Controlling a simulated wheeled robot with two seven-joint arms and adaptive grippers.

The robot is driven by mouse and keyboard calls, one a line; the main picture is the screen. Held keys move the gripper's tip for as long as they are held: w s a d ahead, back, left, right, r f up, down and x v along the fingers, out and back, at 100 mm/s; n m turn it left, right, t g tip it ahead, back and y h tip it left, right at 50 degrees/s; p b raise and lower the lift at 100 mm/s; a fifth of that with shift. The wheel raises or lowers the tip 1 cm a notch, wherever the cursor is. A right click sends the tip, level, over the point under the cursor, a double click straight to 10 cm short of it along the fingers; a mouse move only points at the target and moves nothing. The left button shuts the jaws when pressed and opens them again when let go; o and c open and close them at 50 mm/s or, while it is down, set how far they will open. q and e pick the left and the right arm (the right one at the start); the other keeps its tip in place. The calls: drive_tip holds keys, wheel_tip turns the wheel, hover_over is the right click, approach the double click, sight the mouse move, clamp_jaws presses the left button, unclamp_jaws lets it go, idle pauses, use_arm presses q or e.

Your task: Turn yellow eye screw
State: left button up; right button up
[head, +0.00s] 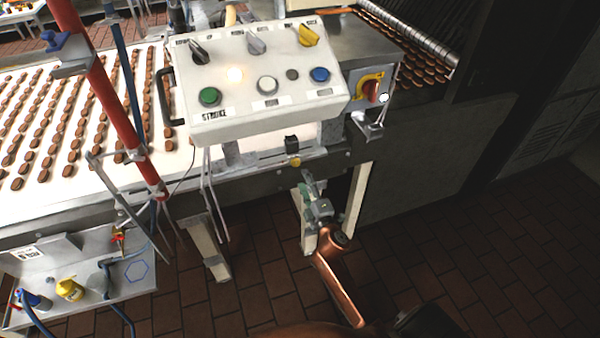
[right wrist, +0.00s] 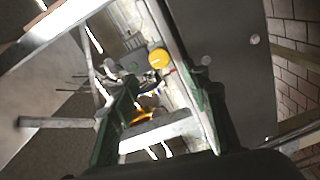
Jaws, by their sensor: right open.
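The yellow eye screw (head: 293,161) is a small round yellow knob on the machine's side rail, just below a small black block. It shows as a yellow disc in the right wrist view (right wrist: 158,58). My right gripper (head: 307,178) is just below and slightly right of it in the head view. In the right wrist view my right gripper (right wrist: 164,82) has its green fingers spread apart, with the screw beyond and between them. The fingers look empty; I cannot tell whether they touch the screw. My left gripper is not in view.
A white control box (head: 262,85) with buttons and a yellow selector knob (head: 309,35) hangs above the screw. A red post (head: 110,95) stands left beside the conveyor (head: 25,205). A metal tray (head: 90,262) holds bottles. The brick floor at right is clear.

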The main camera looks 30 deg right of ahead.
drive_tip(key=shift+v, duration=1.5)
drive_tip(key=shift+f, duration=0.1)
drive_tip(key=s+a+f+m+g+y, duration=0.1)
drive_tip(key=s+f+m+g, duration=0.2)
drive_tip(key=f, duration=1.3)
drive_tip(key=s+f+m+g+y, duration=0.1)
drive_tip(key=s+f+g, duration=0.3)
drive_tip(key=f, duration=1.2)
drive_tip(key=s+a+f+m+g+y, duration=0.1)
drive_tip(key=s+f+m+g, duration=0.1)
drive_tip(key=s+f, duration=0.65)
drive_tip(key=s+a+f+m+g, duration=0.1)
drive_tip(key=s+a+f+g, duration=0.1)
drive_tip(key=s+f, duration=0.7)
drive_tip(key=s+a+f+m+g, duration=0.1)
drive_tip(key=s+f, duration=0.4)
drive_tip(key=s, duration=0.5)
drive_tip(key=s+f+m+g, duration=0.2)
drive_tip(key=s+f, duration=0.3)
drive_tip(key=s, duration=0.6)
drive_tip(key=s+a+f+m+g+y, duration=0.1)
drive_tip(key=s+f, duration=0.4)
drive_tip(key=s, duration=0.6)
drive_tip(key=shift+s+a+f+m+g, duration=0.25)
drive_tip(key=shift+a+m+g, duration=0.15)
drive_tip(key=shift+g, duration=0.5)
